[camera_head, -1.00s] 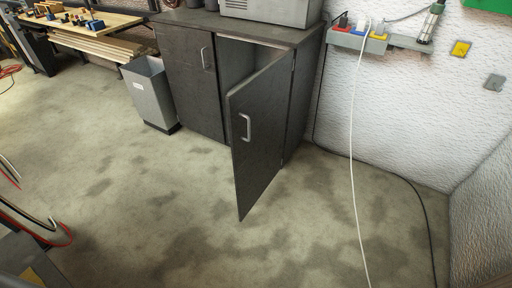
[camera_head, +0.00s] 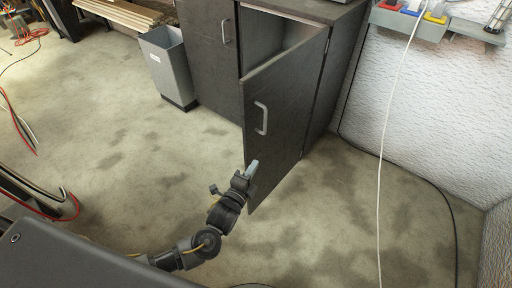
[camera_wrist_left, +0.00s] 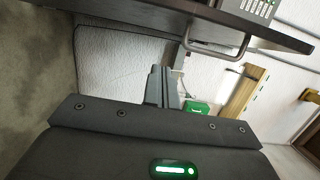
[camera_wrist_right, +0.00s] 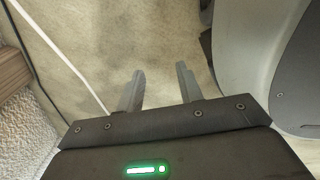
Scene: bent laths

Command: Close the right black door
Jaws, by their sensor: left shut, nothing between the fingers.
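The right black door (camera_head: 282,112) of the dark cabinet stands partly open, swung outward, with its grey bar handle (camera_head: 261,118) on the outer face. My left gripper (camera_head: 253,168) is shut and empty. In the head view it is below the handle, by the lower free edge of the door; I cannot tell whether it touches. In the left wrist view the shut fingers (camera_wrist_left: 161,86) point toward the door (camera_wrist_left: 200,18) and its handle (camera_wrist_left: 215,48). My right gripper (camera_wrist_right: 158,88) is open and empty over the floor in the right wrist view.
The left cabinet door (camera_head: 207,50) is closed. A grey bin (camera_head: 168,66) stands left of the cabinet. A white cable (camera_head: 384,150) hangs at the right, and a black cable (camera_head: 440,188) lies along the wall. Floor (camera_head: 160,150) in front is clear.

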